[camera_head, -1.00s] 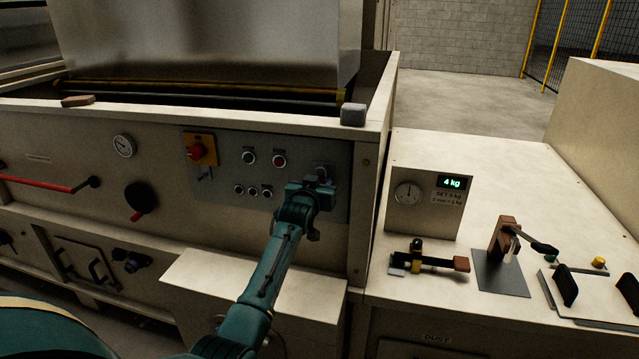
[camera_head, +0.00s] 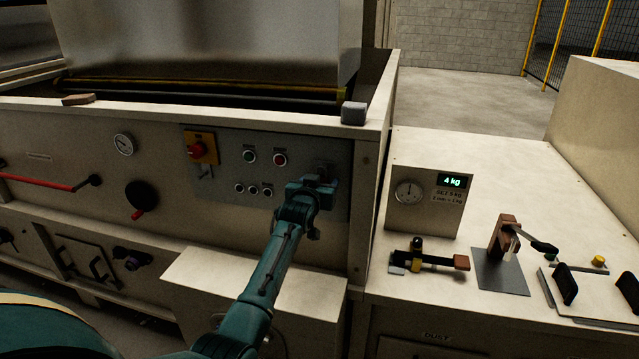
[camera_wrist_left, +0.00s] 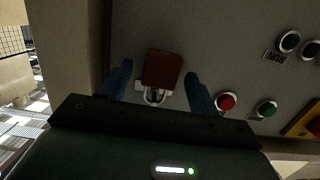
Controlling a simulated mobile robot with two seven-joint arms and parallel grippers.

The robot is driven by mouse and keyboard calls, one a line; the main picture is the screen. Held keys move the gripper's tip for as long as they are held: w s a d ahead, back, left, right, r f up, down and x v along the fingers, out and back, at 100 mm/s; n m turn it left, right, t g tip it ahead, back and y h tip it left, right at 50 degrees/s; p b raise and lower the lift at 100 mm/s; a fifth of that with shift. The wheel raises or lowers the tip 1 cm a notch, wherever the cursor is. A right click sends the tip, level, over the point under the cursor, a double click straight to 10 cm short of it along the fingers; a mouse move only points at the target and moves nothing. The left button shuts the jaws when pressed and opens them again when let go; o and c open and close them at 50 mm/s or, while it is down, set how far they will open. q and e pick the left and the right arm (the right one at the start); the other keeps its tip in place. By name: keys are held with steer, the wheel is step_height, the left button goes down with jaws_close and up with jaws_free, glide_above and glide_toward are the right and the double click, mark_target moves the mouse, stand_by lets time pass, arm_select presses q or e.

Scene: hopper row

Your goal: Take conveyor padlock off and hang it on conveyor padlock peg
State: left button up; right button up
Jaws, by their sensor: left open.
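A reddish-brown padlock (camera_wrist_left: 162,69) with a pale metal shackle (camera_wrist_left: 154,97) shows against the grey control panel in the left wrist view. I take it to be the conveyor padlock. My left gripper (camera_wrist_left: 160,86) is open, with one blue finger on each side of the padlock and a gap to both. In the head view my left gripper (camera_head: 318,184) is at the right end of the panel (camera_head: 225,140) and hides the padlock. I cannot make out the padlock peg in either view. My right gripper is not in view.
Left of the gripper are a green button (camera_head: 249,156), a red button (camera_head: 280,159) and an orange switch plate (camera_head: 201,148). A pale box (camera_head: 255,290) sits below my forearm. The right bench holds a scale display (camera_head: 430,200) and a brown-handled tool (camera_head: 430,262).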

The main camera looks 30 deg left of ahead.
arm_select(q)
steer(key=v, duration=1.3)
steer(key=shift+s+f, duration=0.1)
steer(key=shift+s, duration=0.05)
steer(key=s+d+f+m+g+h, duration=0.1)
steer(key=s+d+f+m+h, duration=0.1)
steer(key=s+d+f, duration=0.5)
steer(key=s+d+f+m+g+h, duration=0.1)
steer(key=s+d+f+m+h, duration=0.15)
steer(key=s+f, duration=0.5)
steer(key=s+d+f+g+h, duration=0.1)
steer(key=s+d+f, duration=0.3)
steer(key=s, duration=0.3)
steer(key=s+d+f+m+g+h, duration=0.1)
steer(key=s+d+f+g, duration=0.1)
steer(key=s+d+f, duration=0.3)
steer(key=shift+s, duration=0.9)
steer(key=shift+h, duration=0.25)
